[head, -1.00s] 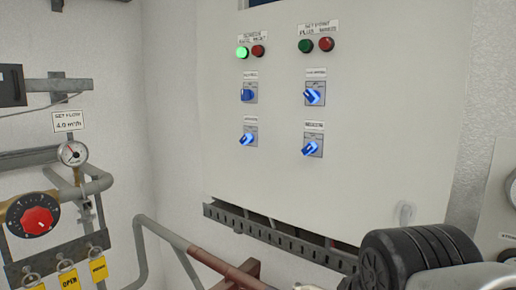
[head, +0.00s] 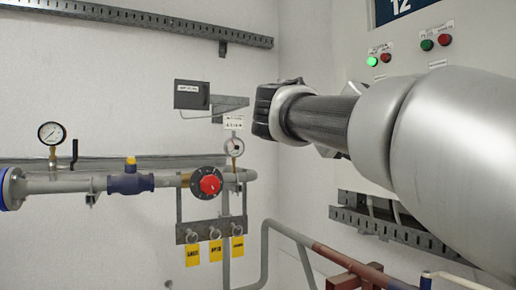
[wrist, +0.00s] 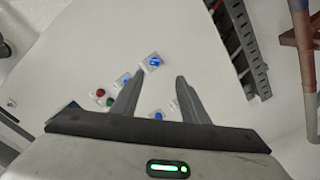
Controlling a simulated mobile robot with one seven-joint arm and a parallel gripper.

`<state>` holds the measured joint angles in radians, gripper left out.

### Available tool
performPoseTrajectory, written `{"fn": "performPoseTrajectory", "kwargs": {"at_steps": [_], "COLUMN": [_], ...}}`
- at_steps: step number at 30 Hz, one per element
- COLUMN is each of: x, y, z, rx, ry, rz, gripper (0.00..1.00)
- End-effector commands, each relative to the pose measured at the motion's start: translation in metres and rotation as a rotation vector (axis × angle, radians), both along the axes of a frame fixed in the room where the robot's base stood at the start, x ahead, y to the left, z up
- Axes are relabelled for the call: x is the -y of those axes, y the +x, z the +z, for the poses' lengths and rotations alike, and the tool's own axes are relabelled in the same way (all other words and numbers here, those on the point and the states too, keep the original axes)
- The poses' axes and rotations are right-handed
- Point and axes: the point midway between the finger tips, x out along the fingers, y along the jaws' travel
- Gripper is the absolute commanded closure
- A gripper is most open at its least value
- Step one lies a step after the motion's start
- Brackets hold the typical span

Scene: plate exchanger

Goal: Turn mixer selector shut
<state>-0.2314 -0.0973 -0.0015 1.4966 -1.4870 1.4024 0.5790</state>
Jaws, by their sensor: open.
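In the wrist view, several blue selector knobs sit on small plates on the pale cabinet panel (wrist: 75,55). One knob (wrist: 154,61) is just beyond the fingertips, another (wrist: 124,80) is by the left finger, and a third (wrist: 158,116) is low between the fingers. I cannot read their labels, so I cannot tell which is the mixer selector. My gripper (wrist: 159,79) is open and empty, its fingers spread towards the panel. In the head view, my arm hides the selectors, and the fingers do not show.
The cabinet's lamps show a lit green one (head: 372,61). A slotted tray (head: 400,232) runs below the cabinet. At left are a pipe (head: 70,186) with a blue valve (head: 130,183), a red-centred dial (head: 208,184), a gauge (head: 51,133) and yellow tags (head: 215,250).

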Motion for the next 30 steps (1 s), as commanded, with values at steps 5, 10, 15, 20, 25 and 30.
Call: {"fn": "performPoseTrajectory", "kwargs": {"at_steps": [5,10,15,20,25,30], "x": [0.002,0.023,0.057,0.09,0.122,0.146], "y": [0.003,0.011,0.025,0.039,0.052,0.062], "z": [0.012,0.013,0.013,0.013,0.014,0.014], "rx": [0.045,0.044,0.041,0.04,0.04,0.041], "ry": [-0.041,-0.041,-0.041,-0.04,-0.041,-0.04], "rz": [-0.023,-0.026,-0.026,-0.025,-0.025,-0.023], "gripper": [0.59,0.59,0.59,0.59,0.59,0.59]}}
